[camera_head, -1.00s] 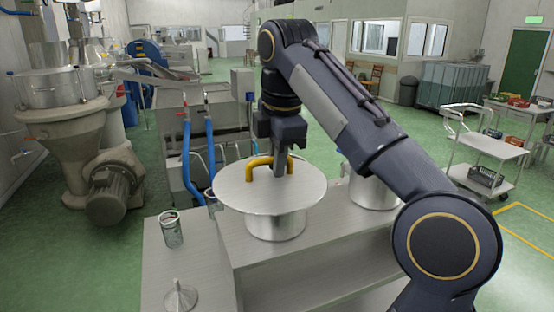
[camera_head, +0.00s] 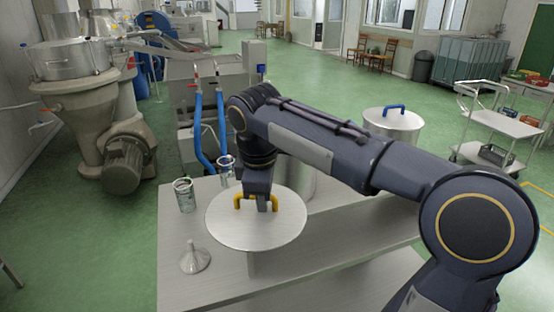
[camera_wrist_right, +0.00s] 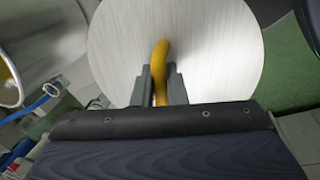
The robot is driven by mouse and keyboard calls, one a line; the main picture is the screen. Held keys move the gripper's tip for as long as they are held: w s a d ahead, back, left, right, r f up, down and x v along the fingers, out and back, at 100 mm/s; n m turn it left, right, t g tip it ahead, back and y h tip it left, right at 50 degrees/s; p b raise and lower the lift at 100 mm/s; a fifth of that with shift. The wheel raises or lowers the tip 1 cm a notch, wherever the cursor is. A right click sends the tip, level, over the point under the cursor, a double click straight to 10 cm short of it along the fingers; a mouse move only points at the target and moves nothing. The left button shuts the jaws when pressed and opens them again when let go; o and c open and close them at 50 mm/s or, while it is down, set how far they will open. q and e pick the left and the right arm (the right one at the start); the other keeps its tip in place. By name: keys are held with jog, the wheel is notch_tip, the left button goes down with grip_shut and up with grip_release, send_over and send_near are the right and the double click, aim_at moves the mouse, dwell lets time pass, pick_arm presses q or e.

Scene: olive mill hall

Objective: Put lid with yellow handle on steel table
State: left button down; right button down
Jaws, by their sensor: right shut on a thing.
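The round steel lid (camera_head: 240,232) with a yellow handle (camera_head: 239,201) is level in the head view, in front of the uncovered pot (camera_head: 302,184). My right gripper (camera_head: 262,206) is shut on the yellow handle from above; the wrist view shows both fingers around the handle (camera_wrist_right: 159,62) and the lid's face (camera_wrist_right: 215,45). The lid overlaps the steel table (camera_head: 225,287) in the picture; I cannot tell whether it touches it. The pot is partly hidden by my right arm, and its open rim shows in the wrist view (camera_wrist_right: 45,25). My left gripper is out of view.
Two glass jars (camera_head: 184,196) (camera_head: 227,172) and a metal funnel (camera_head: 195,258) stand close to the lid's left side. A pot with a blue-handled lid (camera_head: 395,121) stands behind my arm. A trolley (camera_head: 495,135) stands at the right.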

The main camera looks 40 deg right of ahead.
jog(key=w+a+f+m, duration=0.1)
jog(key=a+f+m, duration=0.2)
jog(key=f, duration=0.6)
jog(key=w+a+f+m+g, duration=0.1)
jog(key=a+f+m, duration=0.2)
jog(key=f, duration=0.5)
jog(key=w+a+f+m, duration=0.1)
jog(key=a+f+m, duration=0.2)
jog(key=f, duration=0.6)
jog(key=shift+w+a+f+m+g+h, duration=0.25)
jog(key=shift+a+f+m+g+h, duration=0.05)
jog(key=shift+h, duration=0.1)
jog(key=shift+r, duration=0.15)
